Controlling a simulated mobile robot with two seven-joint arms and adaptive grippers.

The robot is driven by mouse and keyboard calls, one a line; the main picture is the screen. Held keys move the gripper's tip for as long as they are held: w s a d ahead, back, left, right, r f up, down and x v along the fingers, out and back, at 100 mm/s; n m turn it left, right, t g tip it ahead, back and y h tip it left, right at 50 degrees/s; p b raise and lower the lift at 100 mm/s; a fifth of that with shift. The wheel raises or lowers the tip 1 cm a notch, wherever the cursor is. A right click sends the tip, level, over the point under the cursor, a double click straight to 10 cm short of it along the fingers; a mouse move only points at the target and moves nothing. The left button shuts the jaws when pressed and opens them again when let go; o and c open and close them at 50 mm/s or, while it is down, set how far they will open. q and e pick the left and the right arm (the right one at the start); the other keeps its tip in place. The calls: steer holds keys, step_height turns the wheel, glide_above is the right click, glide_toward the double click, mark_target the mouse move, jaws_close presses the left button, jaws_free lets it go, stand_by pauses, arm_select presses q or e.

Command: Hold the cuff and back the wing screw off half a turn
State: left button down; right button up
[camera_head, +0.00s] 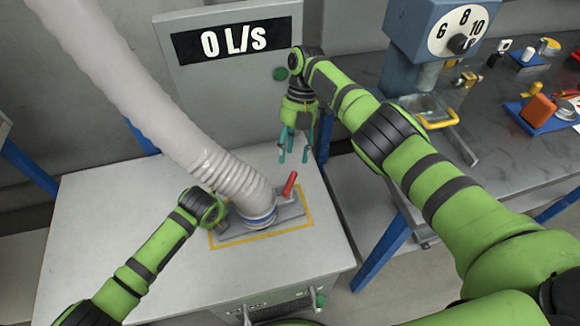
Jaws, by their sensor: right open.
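A ribbed grey hose (228,172) comes down from the upper left to a cuff with a blue and white ring (262,221). The cuff sits on a grey plate (290,212) inside a yellow outline on the bench. A red handle (290,183) stands tilted on the plate behind the cuff; I cannot make out a wing screw. My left gripper (220,208) is at the left side of the hose's lower end, its fingers hidden, so contact with the cuff is unclear. My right gripper (294,148) points down, open and empty, above the bench behind the red handle.
A display reading 0 L/s (232,40) stands behind the bench (120,225). To the right, a dark table (485,150) holds a blue dial machine (410,35), a blue tray with an orange block (538,110) and small parts. The bench's left side is clear.

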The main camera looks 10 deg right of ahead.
steer(key=v, duration=0.3)
steer(key=shift+r, duration=0.3)
arm_select(q)
steer(key=c, duration=0.6)
jaws_free()
steer(key=shift+c, duration=0.2)
arm_select(e)
steer(key=shift+w, duration=0.1)
